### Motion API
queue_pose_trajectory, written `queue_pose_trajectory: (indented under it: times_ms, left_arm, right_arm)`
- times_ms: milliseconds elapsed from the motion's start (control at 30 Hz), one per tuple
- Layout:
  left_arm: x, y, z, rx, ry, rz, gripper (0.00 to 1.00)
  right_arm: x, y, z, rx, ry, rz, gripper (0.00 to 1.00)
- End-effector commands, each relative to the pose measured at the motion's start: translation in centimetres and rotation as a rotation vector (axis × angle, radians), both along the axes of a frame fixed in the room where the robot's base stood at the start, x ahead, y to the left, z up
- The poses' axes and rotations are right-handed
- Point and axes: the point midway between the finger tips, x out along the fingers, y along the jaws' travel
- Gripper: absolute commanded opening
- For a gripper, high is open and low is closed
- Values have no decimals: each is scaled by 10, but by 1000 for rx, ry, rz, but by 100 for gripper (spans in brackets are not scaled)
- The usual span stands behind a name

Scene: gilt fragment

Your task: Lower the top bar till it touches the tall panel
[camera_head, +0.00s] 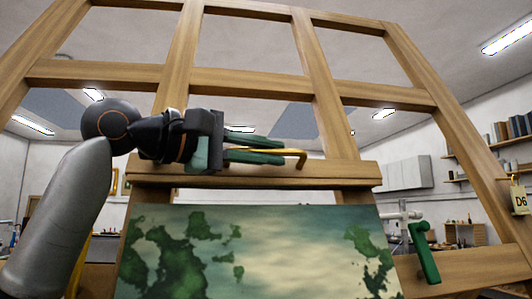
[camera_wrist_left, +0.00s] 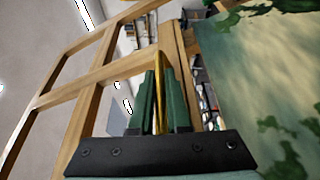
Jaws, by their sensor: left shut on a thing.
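The top bar (camera_head: 330,173) is a wooden crosspiece lying across the easel, above the tall panel (camera_head: 290,250). The panel is painted in green and cream. A strip of background shows between the bar's underside and the panel's top edge, so they look apart. A brass handle (camera_head: 293,153) stands at the bar. My left gripper (camera_head: 255,144) has green fingers and is shut on this handle, just above the bar. In the left wrist view the handle (camera_wrist_left: 158,88) runs between the fingers, and the panel (camera_wrist_left: 250,70) is to the right. My right gripper is not in view.
A large wooden frame (camera_head: 265,85) with uprights and crossbars rises behind the bar. A green lever (camera_head: 424,255) sits right of the panel. A tag marked D6 (camera_head: 519,197) hangs at far right. Shelves and a cabinet (camera_head: 403,173) are in the background.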

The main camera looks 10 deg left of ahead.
Motion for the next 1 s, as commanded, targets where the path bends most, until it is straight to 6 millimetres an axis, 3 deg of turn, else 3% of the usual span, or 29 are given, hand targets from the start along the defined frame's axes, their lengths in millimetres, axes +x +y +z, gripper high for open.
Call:
queue_pose_trajectory:
  times_ms: [33,167,600,633,800,867,1000]
  left_arm:
    - [-2,-2,-17,3,5,-3,0]
    - [-4,-3,-28,3,6,-1,0]
    - [-6,-3,-30,2,5,-1,0]
    - [-6,-3,-30,2,5,-1,18]
    - [-6,-3,-29,1,4,-1,37]
    - [-6,-3,-29,1,4,0,44]
    - [-6,-2,-29,0,3,0,45]
  right_arm:
    - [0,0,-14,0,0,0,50]
    - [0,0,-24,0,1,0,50]
    - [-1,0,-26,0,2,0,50]
    - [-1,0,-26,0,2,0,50]
    - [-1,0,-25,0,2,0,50]
    - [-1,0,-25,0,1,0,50]
    - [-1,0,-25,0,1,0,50]
